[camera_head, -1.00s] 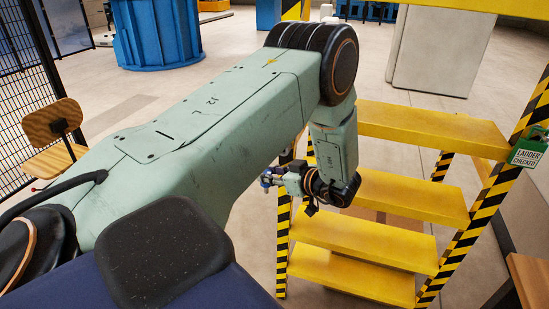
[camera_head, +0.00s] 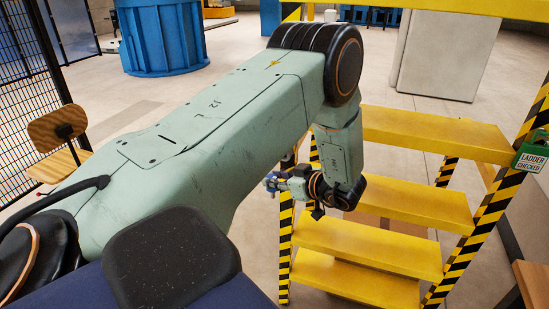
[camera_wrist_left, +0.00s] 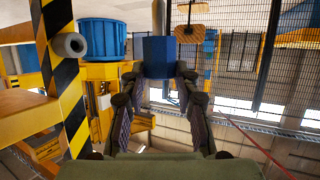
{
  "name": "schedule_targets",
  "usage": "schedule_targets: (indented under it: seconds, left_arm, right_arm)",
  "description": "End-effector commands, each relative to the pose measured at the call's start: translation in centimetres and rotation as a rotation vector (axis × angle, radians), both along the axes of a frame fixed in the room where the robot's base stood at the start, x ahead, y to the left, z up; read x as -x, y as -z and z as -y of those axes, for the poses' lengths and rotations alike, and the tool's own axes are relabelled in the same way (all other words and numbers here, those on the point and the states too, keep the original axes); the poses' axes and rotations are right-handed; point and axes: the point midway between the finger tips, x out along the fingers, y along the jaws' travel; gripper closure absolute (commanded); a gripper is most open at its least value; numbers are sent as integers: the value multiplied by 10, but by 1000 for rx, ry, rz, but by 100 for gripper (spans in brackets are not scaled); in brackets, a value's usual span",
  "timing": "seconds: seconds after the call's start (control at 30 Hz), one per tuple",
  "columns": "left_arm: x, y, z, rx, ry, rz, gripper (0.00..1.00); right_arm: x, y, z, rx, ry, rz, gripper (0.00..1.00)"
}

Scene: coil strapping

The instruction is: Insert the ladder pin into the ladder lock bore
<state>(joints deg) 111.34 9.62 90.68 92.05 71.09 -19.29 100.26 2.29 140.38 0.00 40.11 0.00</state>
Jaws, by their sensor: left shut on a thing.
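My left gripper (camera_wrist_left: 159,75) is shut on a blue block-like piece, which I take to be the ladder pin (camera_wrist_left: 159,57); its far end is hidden. In the head view my left gripper (camera_head: 280,184) is small, close to the ladder's left striped rail (camera_head: 285,250), with a bit of blue at its tip. In the left wrist view a grey hollow tube (camera_wrist_left: 70,45), apparently the lock bore, sticks out from the striped rail (camera_wrist_left: 58,75). It is left of the held piece and apart from it. My right gripper is not in view.
The yellow ladder steps (camera_head: 405,200) stand right of my left forearm. A green "ladder checked" tag (camera_head: 533,155) hangs on the right rail. A wooden chair (camera_head: 58,135) and a mesh fence (camera_head: 30,100) are at left. A blue drum (camera_head: 162,40) stands behind on open floor.

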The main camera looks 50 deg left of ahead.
Motion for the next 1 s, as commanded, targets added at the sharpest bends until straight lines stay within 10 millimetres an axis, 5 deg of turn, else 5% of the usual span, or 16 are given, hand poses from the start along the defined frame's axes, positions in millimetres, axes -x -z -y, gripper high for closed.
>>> schedule_targets:
  seconds: [0.43,1.0]
  left_arm:
    - [-25,0,-11,149,-50,247,100]
    - [-30,3,-23,268,-243,565,100]
  right_arm:
    - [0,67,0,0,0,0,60]
    - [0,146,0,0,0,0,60]
